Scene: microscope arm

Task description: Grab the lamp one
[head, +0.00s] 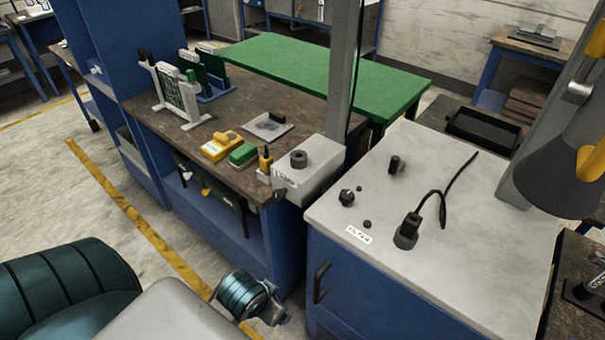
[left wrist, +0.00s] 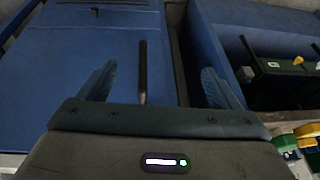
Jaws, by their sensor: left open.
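A pale grey box (head: 310,172) with a dark knob (head: 298,158) on top stands at the bench's right front corner, at the foot of a grey post. Its small white label (head: 286,182) seems to read "LAMP". In the left wrist view my left gripper (left wrist: 158,82) is open and empty, its two fingers spread. It faces a blue panel, with an upright dark bar (left wrist: 142,72) between the fingers in the picture; I cannot tell how far off that is. The labelled box is not clearly seen there. My right gripper is not in view.
A white-topped blue cabinet (head: 470,235) on the right carries several dark knobs, a black cable (head: 440,200) and a label (head: 358,234). A dark handle (head: 319,283) is on its front. A yellow item (head: 220,146) and a green item (head: 243,154) lie on the bench.

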